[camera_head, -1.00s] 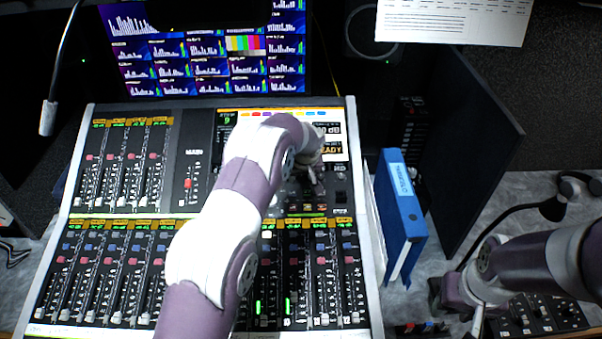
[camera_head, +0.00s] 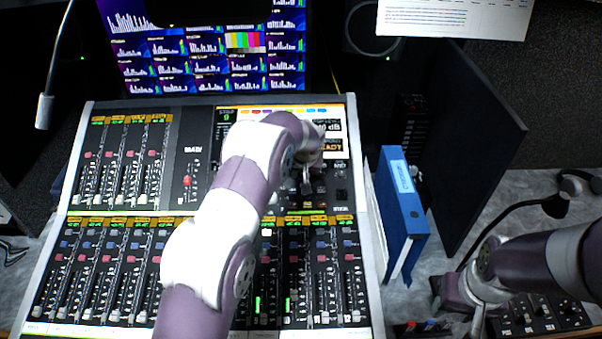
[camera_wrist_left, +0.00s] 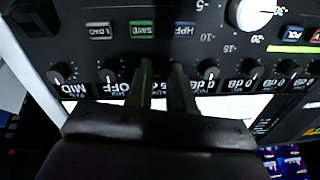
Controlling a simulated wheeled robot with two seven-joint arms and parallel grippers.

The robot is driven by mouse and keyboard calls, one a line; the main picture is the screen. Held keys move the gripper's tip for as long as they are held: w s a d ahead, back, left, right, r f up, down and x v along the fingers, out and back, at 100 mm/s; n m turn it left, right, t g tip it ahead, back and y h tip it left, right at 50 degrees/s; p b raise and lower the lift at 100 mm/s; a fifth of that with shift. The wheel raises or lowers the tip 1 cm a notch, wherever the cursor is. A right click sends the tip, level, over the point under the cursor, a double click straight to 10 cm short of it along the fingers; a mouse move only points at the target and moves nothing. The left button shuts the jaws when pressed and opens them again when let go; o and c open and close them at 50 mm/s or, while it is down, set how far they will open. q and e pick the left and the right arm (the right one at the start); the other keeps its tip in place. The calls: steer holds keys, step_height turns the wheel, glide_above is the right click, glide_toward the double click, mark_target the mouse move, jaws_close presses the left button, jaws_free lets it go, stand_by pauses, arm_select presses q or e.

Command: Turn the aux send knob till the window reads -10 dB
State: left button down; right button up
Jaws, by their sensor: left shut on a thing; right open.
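My left gripper (camera_head: 307,188) reaches over the upper right of the mixing console (camera_head: 75,200). In the left wrist view its two fingers (camera_wrist_left: 164,72) point down at a row of small dark knobs. They are shut on a knob in that row, which the fingers mostly hide. A readout window (camera_head: 328,130) shows white and amber text just right of my wrist. It is partly covered and I cannot read its value. My right gripper (camera_head: 476,322) is open at the lower right, with its fingers only partly in view.
Neighbouring knobs (camera_wrist_left: 208,71) stand close on both sides of the fingers. A large white knob (camera_wrist_left: 254,12) is nearby. A blue binder (camera_head: 402,205) stands right of the console. A gooseneck microphone (camera_head: 45,110) hangs at the upper left.

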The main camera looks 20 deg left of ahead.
arm_select(q)
steer(key=m, duration=0.3)
steer(key=shift+m, duration=0.4)
steer(key=m, duration=0.4)
steer(key=shift+m, duration=0.3)
steer(key=c, duration=1)
jaws_free()
steer(key=b+v, duration=0.1)
steer(key=v, duration=1.1)
steer(key=shift+s+r, duration=0.25)
steer(key=shift+s, duration=0.1)
